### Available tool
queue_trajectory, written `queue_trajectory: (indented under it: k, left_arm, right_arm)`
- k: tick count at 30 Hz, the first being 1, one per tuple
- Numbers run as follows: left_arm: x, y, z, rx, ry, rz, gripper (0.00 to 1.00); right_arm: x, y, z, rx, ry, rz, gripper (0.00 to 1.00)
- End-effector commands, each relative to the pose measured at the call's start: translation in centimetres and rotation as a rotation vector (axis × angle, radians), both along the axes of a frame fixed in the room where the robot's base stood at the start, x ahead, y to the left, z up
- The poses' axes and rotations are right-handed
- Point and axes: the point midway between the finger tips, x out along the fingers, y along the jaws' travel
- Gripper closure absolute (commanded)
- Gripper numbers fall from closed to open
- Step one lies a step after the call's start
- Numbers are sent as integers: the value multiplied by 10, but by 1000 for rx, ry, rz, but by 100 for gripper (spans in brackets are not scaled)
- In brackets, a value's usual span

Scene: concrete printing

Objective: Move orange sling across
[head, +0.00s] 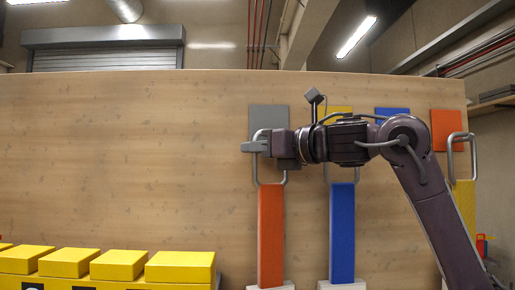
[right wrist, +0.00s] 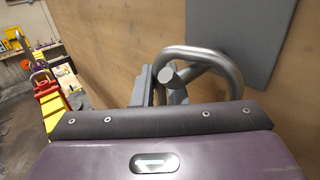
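The orange sling (head: 271,235) is a long upright orange strip with a grey metal loop at its top, in front of the wooden board and below a grey square (head: 269,115). My right gripper (head: 254,147) reaches in from the right and lies across the upper part of that loop. In the right wrist view the loop (right wrist: 226,62) rises just beyond my wrist, and part of a grey finger (right wrist: 142,88) shows beside it. My wrist hides most of the fingers, so their opening is unclear. My left gripper is out of view.
A blue sling (head: 342,232) stands right of the orange one, and a yellow sling (head: 465,205) is at the far right behind my arm. Yellow (head: 338,111), blue (head: 392,112) and orange (head: 447,130) squares line the board (head: 120,170). Yellow blocks (head: 180,266) sit low at left.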

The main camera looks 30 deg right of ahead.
Motion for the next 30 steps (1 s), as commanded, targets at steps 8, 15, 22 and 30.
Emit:
queue_trajectory:
  k: [8,15,22,30]
  left_arm:
    - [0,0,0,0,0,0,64]
    - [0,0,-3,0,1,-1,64]
    - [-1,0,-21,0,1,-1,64]
    - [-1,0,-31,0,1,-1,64]
  right_arm:
    - [0,0,1,1,-2,1,64]
    - [-4,-1,-1,0,0,1,64]
    - [-39,-12,-2,1,-6,0,64]
    - [-72,-22,-1,1,-3,1,64]
